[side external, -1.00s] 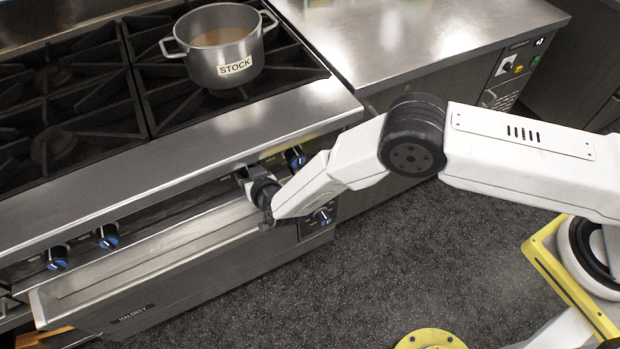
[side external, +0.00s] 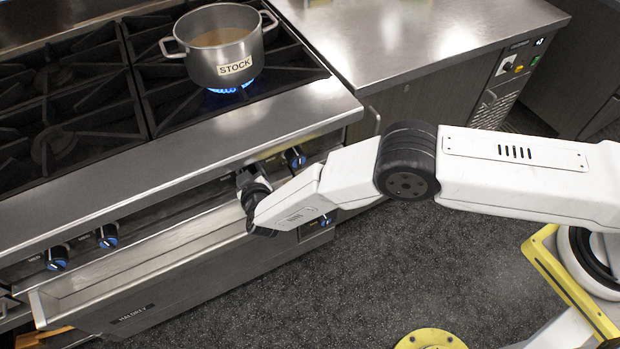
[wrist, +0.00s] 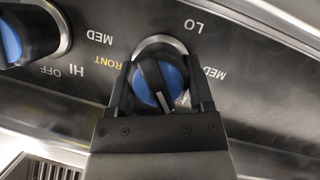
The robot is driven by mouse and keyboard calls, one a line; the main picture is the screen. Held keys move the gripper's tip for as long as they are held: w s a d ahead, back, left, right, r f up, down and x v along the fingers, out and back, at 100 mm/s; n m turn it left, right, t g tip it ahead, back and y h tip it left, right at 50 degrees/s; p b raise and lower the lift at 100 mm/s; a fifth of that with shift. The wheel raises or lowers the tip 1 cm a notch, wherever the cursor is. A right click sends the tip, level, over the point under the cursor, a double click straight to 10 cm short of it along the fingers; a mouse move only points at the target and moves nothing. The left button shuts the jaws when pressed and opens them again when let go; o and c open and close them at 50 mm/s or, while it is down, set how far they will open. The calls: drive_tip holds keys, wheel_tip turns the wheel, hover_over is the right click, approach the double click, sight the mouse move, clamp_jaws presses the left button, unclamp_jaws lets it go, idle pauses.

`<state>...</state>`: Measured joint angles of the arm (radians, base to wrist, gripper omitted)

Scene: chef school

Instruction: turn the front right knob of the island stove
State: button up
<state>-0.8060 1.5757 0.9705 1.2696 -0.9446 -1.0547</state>
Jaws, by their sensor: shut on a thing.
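My gripper (wrist: 160,92) is shut on a blue and black stove knob (wrist: 161,82) in the wrist view, with one finger on each side of it. The yellow word FRONT is partly readable beside this knob. In the side external view my gripper (side external: 246,174) is at the stove's front panel, and my wrist hides the held knob. The island stove (side external: 190,143) has a steel front edge. A blue flame (side external: 232,90) burns under the grey pot marked STOCK (side external: 217,62), which stands on the right-hand grate.
Another knob (side external: 295,158) is just right of my gripper; a neighbouring knob also shows in the wrist view (wrist: 32,36). More knobs (side external: 106,236) sit farther left. A steel trough-like ledge (side external: 150,262) juts out below the panel. A steel counter (side external: 420,35) adjoins the stove.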

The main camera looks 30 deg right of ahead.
idle(0.5)
drive_tip(key=o, duration=1.3)
drive_tip(key=shift+c, duration=0.2)
drive_tip(key=shift+s, duration=0.1)
drive_tip(key=v, duration=0.7)
drive_tip(key=shift+s, duration=0.3)
drive_tip(key=shift+a+r, duration=0.1)
drive_tip(key=shift+a, duration=0.05)
